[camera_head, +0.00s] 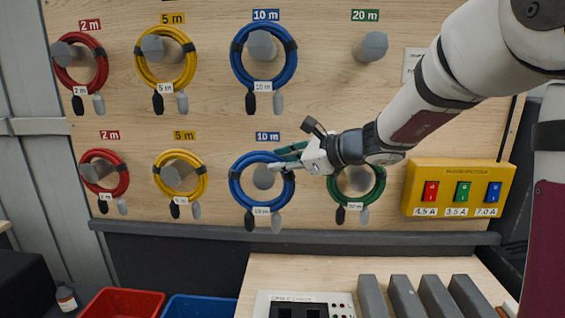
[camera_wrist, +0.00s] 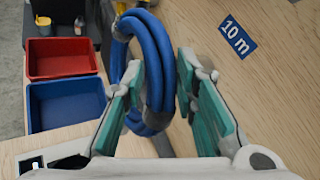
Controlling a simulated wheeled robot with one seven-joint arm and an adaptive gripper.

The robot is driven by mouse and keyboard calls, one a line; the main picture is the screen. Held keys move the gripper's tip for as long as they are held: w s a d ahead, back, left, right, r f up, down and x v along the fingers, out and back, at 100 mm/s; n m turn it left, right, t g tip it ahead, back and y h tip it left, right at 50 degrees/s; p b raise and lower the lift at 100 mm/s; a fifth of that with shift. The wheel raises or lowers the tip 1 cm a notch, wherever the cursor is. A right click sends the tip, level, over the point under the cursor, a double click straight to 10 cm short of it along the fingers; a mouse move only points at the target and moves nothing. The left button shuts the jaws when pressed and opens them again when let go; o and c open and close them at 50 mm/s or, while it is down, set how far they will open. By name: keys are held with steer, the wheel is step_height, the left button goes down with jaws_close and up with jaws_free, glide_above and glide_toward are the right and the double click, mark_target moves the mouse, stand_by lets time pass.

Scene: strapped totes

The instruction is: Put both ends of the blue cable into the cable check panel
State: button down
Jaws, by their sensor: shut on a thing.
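A coiled blue cable (camera_head: 238,196) hangs on the lower 10 m peg of the wooden board, its dark and light ends hanging below. My gripper (camera_head: 282,160) is at the upper right of this coil, shut on it. In the wrist view, the blue coil (camera_wrist: 158,60) passes between the two green-padded fingers of my gripper (camera_wrist: 168,95). A second blue coil (camera_head: 237,70) hangs on the upper 10 m peg, apart from my gripper. The cable check panel (camera_head: 305,298) is on the bench below, cut off by the picture's bottom edge.
Red, yellow and green (camera_head: 372,199) coils hang on neighbouring pegs; the green one is close right of my gripper. The upper 20 m peg (camera_head: 371,47) is bare. A yellow fuse box (camera_head: 460,170) is at right. Red (camera_head: 122,303) and blue (camera_head: 200,306) bins stand below.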

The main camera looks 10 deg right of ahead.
steer(key=w+d+b, duration=0.1)
steer(key=w+d, duration=0.1)
steer(key=w, duration=0.6)
steer(key=shift+d+f+b, duration=0.2)
steer(key=shift+d+b, duration=0.1)
steer(key=shift+b, duration=0.1)
stand_by(2.7)
stand_by(0.3)
steer(key=s+a+p, duration=0.1)
steer(key=s+a, duration=0.3)
steer(key=s, duration=0.8)
steer(key=shift+p, duration=0.3)
stand_by(2.1)
steer(key=shift+s, duration=0.1)
